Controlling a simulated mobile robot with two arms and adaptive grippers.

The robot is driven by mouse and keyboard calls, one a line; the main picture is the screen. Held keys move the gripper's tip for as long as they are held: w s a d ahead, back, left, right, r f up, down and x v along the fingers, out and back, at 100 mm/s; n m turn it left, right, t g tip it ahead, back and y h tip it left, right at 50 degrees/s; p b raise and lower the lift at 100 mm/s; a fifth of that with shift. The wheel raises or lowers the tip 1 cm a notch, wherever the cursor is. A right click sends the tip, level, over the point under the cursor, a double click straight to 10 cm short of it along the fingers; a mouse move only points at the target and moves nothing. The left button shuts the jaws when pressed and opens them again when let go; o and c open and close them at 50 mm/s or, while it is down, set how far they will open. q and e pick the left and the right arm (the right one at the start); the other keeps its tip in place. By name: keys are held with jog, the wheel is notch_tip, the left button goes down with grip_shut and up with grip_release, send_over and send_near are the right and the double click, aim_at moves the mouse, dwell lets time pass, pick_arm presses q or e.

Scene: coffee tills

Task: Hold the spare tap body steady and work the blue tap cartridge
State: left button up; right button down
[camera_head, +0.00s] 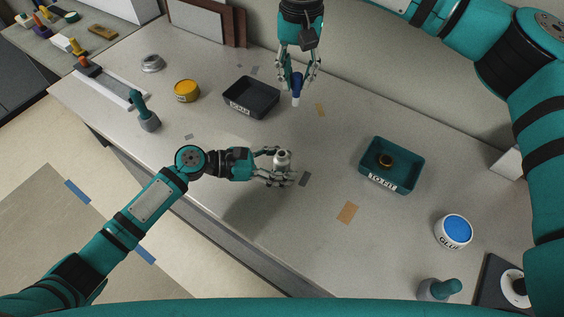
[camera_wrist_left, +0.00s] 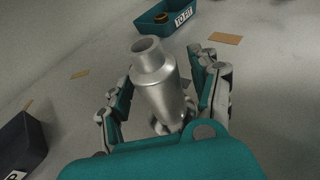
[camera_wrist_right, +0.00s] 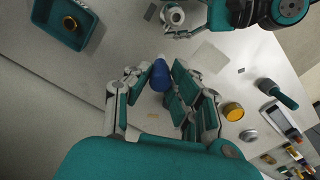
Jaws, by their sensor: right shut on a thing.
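The spare tap body (camera_head: 282,160), a silver metal piece with a narrower open neck, stands upright on the bench and fills the middle of the left wrist view (camera_wrist_left: 160,88). My left gripper (camera_head: 278,165) has its fingers on both sides of it, with gaps visible in the left wrist view, so it looks open around the body. The blue tap cartridge (camera_head: 296,87), with a white end, hangs from my right gripper (camera_head: 298,75), which is shut on it above the bench. The cartridge also shows between the fingers in the right wrist view (camera_wrist_right: 160,78).
A teal tray (camera_head: 397,184) labelled TO FIT holds a brass ring (camera_head: 386,160). The bench between the tap body and the teal tray is clear except for flat tape patches.

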pick_arm(q)
jog(key=shift+a, duration=0.1)
jog(key=v, duration=1.2)
jog(key=shift+r, duration=0.1)
